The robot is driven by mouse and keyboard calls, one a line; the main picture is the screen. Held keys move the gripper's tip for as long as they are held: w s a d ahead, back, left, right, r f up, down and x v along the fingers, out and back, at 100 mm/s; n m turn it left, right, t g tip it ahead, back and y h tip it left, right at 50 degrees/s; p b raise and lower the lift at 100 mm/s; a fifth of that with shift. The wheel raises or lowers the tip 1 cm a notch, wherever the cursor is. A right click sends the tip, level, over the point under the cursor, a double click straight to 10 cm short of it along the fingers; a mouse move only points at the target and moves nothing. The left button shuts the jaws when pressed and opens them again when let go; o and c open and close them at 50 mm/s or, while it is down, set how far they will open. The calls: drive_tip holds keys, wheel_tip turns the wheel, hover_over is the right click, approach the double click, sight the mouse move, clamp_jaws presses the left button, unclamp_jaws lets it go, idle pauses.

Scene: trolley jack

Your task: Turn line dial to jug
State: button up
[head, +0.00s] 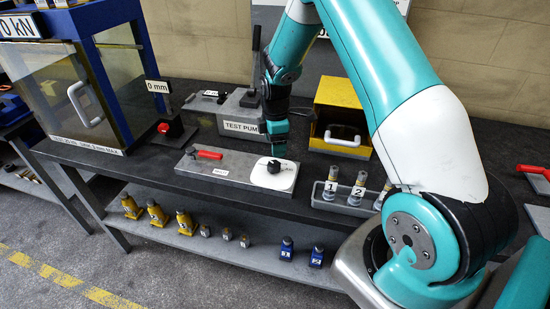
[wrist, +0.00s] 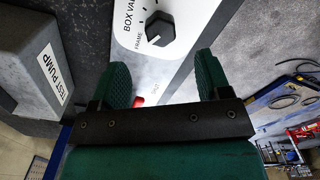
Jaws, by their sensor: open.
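The dial is a black knob (head: 273,166) on a white plate, set on a flat grey panel on the bench. In the wrist view the knob (wrist: 160,30) has a white pointer mark, with tick marks and the words "BOX VA..." and "FRAME" around it. A "jug" label is not readable. My gripper (head: 278,147) hangs just above and behind the knob in the head view, pointing down. In the wrist view my gripper (wrist: 164,78) is open, its two green fingers apart with nothing between them. The knob lies beyond the fingertips and appears untouched.
A red-handled lever (head: 205,154) lies on the panel left of the dial. The grey test pump (head: 240,112) with an upright lever stands behind. A yellow box (head: 340,110) is behind right; a tray of numbered cylinders (head: 345,194) is at right. A press cabinet (head: 75,90) stands left.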

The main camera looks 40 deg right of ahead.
sight(275, 164)
wheel_tip(275, 164, down, 8)
drive_tip(key=shift+r+p, duration=0.1)
drive_tip(key=shift+p, duration=0.9)
drive_tip(key=c, duration=0.9)
